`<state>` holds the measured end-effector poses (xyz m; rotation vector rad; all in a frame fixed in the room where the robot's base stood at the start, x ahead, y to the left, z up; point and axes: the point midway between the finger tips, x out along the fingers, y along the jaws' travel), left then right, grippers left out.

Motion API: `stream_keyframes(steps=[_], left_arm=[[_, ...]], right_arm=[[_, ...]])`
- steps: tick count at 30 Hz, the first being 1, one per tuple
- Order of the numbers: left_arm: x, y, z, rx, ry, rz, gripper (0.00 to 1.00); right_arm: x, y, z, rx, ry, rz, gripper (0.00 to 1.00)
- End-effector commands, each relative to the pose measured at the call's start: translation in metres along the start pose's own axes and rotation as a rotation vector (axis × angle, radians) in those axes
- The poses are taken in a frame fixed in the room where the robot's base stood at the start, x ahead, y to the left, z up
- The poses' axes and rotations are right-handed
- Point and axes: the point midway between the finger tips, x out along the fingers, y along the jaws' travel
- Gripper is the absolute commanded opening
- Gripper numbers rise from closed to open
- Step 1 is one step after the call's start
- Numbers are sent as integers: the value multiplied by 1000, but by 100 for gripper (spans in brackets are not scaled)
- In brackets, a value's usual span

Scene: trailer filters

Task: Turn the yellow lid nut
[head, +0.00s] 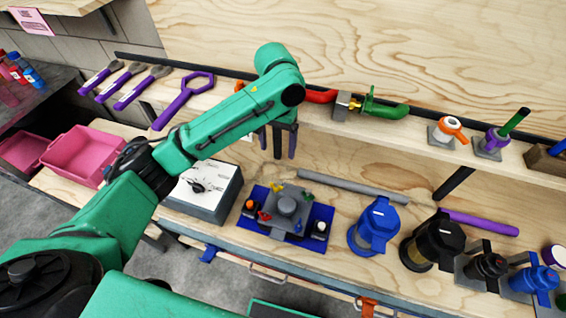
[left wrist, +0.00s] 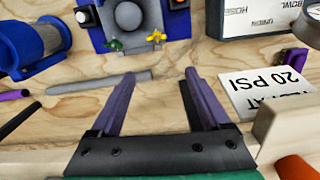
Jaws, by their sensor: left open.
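The grey filter housing (head: 287,205) sits on a blue plate (head: 252,224) on the bench, with a round knob on its lid. The yellow lid nut (head: 277,187) is a small wing nut at the lid's far left corner. It also shows in the left wrist view (left wrist: 156,37), beside a green nut (left wrist: 113,45); a green nut is at the far right corner in the head view (head: 305,197). My left gripper (head: 284,155) is open and empty, fingers pointing down, above the bench behind the housing and apart from the nut. My right gripper is not in view.
A grey box (head: 222,206) stands left of the housing; blue (head: 375,228) and black (head: 432,245) canisters stand right. A grey rod (head: 350,186) lies behind. A shelf above holds purple tools (head: 183,100) and a red-green valve (head: 345,103). A white "20 PSI" card (left wrist: 262,88) shows near my fingers.

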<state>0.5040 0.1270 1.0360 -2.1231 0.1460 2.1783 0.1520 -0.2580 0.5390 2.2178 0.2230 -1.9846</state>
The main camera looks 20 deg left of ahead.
Motion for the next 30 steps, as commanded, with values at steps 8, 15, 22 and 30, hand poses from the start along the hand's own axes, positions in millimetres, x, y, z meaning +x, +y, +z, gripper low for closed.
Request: stream_keyframes(steps=[8,15,22,30], left_arm=[[55,0,2,1,-5,-1,80],[117,0,1,3,-2,0,80],[143,1,0,4,2,1,80],[143,1,0,4,2,1,57]], right_arm=[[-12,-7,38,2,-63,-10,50],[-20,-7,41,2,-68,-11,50],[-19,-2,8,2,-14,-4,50],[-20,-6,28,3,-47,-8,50]])
